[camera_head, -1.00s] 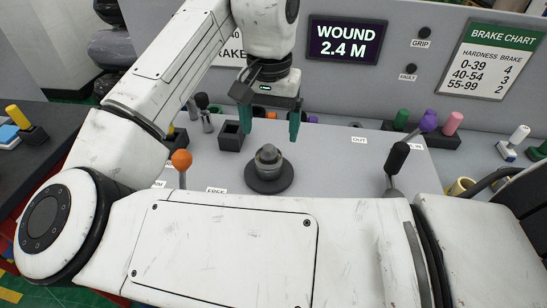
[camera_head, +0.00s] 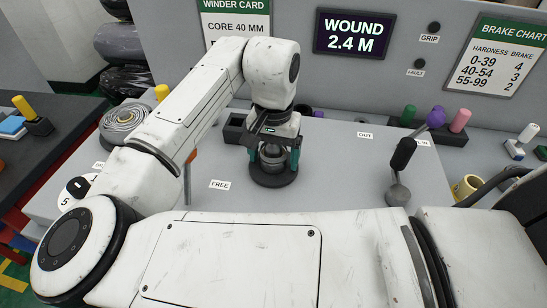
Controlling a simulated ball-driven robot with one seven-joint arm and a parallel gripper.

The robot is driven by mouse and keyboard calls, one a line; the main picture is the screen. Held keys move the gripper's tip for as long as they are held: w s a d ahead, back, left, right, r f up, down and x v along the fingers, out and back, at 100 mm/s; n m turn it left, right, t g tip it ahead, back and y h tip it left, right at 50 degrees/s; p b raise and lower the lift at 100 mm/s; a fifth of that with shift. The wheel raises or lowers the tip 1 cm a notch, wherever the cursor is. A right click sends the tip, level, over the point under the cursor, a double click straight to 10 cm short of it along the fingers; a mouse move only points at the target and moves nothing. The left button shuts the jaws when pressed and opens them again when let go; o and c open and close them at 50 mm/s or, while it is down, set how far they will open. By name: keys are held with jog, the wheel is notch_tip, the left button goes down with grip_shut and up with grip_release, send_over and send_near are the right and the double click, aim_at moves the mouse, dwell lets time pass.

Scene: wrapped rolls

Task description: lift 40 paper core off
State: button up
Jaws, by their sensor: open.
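A grey stepped hub (camera_head: 272,157) stands upright on a dark round disc (camera_head: 273,178) on the winder's grey top. I cannot make out a separate paper core on it. My gripper (camera_head: 273,162) points down over the hub, its teal fingers apart, one on the left side and one on the right. Whether the fingers touch the hub cannot be told. The gripper body hides the hub's top. The winder card (camera_head: 236,22) reads core 40 mm, and the screen (camera_head: 351,34) reads wound 2.4 m.
A black-handled lever (camera_head: 401,163) stands to the right of the disc. A dark square holder (camera_head: 234,129) is behind left. A grey coiled roll (camera_head: 124,116) lies at the left. Coloured pegs (camera_head: 437,118) stand at the back right. The top beside the FREE label is clear.

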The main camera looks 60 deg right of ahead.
jog(key=shift+c, duration=0.4)
jog(key=c, duration=1)
jog(key=shift+r, duration=0.15)
jog(key=shift+c, duration=0.2)
notch_tip(320, 180, up, 10)
jog(key=shift+f+p, duration=0.1)
jog(key=shift+p, duration=0.25)
jog(key=shift+r+p, duration=0.25)
jog(key=shift+p, duration=0.3)
